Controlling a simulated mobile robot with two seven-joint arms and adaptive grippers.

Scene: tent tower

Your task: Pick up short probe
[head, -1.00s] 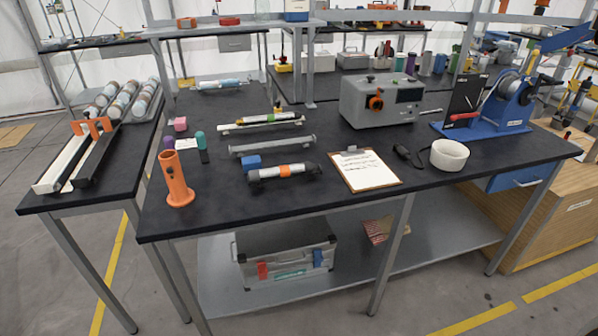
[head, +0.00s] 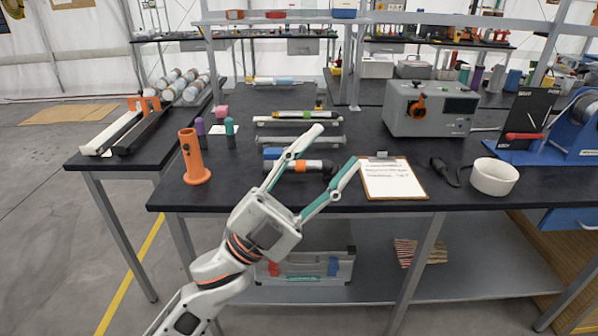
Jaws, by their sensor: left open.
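A short dark and silver cylinder with an orange band (head: 313,166) lies crosswise near the front of the black bench, with a blue block (head: 272,154) at its left end. It looks like the short probe, though no label shows. My left gripper (head: 336,148) is open and empty, reaching in from the front. In the picture its fingers spread across the banded cylinder and partly hide it. Contact cannot be told. My right gripper is out of view.
An orange tube stand (head: 193,158) stands left, near purple and teal bottles. A grey instrument box (head: 430,108) stands behind.

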